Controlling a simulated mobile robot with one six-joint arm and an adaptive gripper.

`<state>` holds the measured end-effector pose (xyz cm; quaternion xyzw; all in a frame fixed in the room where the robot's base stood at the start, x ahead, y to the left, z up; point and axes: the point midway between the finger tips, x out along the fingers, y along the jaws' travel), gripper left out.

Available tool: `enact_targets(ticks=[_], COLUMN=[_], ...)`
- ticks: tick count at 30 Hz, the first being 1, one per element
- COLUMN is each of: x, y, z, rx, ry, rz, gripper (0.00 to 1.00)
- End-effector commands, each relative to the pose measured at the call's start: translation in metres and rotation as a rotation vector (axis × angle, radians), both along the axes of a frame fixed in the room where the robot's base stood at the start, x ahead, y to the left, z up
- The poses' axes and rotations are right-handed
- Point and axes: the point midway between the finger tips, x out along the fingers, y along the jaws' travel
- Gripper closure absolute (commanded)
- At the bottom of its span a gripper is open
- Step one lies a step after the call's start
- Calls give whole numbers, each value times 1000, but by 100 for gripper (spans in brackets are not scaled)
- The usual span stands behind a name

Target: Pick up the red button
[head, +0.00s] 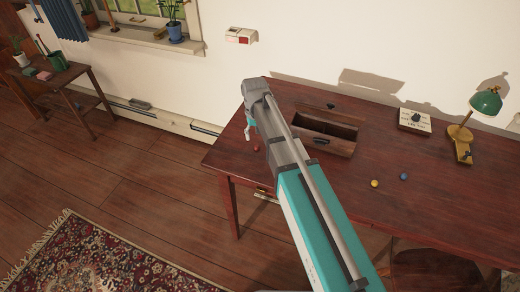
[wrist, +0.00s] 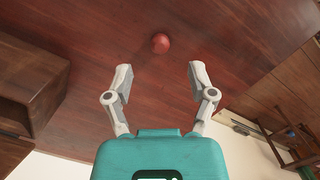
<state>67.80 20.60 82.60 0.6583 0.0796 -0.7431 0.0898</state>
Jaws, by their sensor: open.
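The red button (head: 257,149) is a small round red thing on the wooden desk top, near the desk's left end in the head view. In the wrist view the red button (wrist: 161,43) lies on the bare wood, ahead of the fingertips and roughly centred between them. My gripper (wrist: 160,75) is open and empty, with its two fingers spread wide. In the head view my gripper (head: 250,130) is partly hidden behind my arm and sits close to the red button, apart from it.
An open wooden box (head: 325,135) stands on the desk (head: 420,205) right of my gripper. A yellow button (head: 374,184) and a blue button (head: 404,177) lie further right. A green lamp (head: 486,103) stands at the far right. The desk's left edge is close to the red button.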

Motion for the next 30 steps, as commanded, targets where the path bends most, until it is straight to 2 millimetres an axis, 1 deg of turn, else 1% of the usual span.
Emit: enact_targets(ticks=[8,24,30], x=[-1,-4,-5], y=[0,0,0], z=[-7,-46,-52], rx=[0,0,0], ry=[0,0,0], rz=[0,1,1], gripper=[28,28,28])
